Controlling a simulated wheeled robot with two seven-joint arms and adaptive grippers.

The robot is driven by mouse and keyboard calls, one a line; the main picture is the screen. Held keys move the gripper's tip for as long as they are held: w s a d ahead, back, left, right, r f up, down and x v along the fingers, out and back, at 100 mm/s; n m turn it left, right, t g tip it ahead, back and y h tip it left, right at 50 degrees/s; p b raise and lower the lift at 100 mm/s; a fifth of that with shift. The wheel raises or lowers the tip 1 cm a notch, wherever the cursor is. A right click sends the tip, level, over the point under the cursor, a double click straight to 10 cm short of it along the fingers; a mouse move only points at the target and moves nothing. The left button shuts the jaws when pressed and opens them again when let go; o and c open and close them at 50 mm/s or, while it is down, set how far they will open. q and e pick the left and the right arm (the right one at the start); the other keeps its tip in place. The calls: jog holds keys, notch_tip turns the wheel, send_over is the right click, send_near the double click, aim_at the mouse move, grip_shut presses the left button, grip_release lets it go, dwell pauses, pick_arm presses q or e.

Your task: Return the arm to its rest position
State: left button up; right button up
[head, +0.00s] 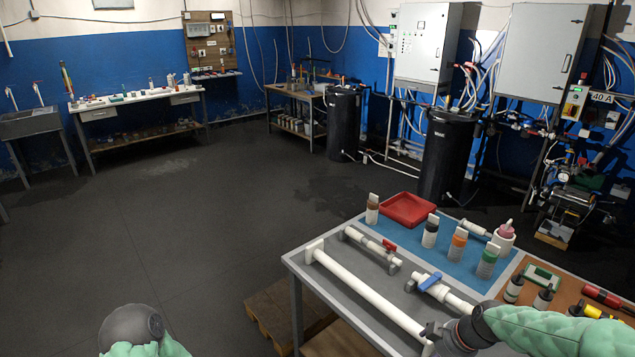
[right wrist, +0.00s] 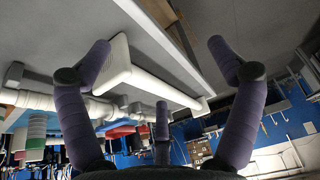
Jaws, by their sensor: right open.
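My right gripper (head: 432,332) is at the front edge of the workbench, close to the near end of a long white pipe (head: 365,293). In the right wrist view my right gripper (right wrist: 159,72) has its dark fingers spread wide with nothing held. The white pipe (right wrist: 150,78) shows beyond and between the fingers there; I cannot tell whether any finger touches it. A dark joint and green sleeve of my left arm show at the bottom left of the head view. The left gripper's fingers cannot be seen.
The workbench (head: 297,268) holds a red tray (head: 407,209), several bottles, a red-handled valve pipe (head: 371,246) and a blue-handled valve pipe (head: 440,290). A wooden pallet (head: 270,312) lies under its left side. The floor (head: 180,230) to the left is clear.

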jog(key=s+a+f+m, duration=0.15)
jog(key=a+f, duration=0.35)
jog(key=f, duration=0.5)
jog(key=s+a+f+m+g, duration=0.1)
jog(key=s+a+f+m, duration=0.3)
jog(key=s+a+f, duration=0.2)
jog(key=s+a+f+m+g+y, duration=0.1)
jog(key=s+a+f+m, duration=0.3)
jog(key=s+f, duration=0.6)
jog(key=shift+s+a+f+g, duration=0.25)
jog(key=shift+a+f+g, duration=0.15)
jog(key=shift+a+f, duration=0.5)
jog(key=shift+a+r, duration=0.15)
jog(key=shift+r, duration=0.05)
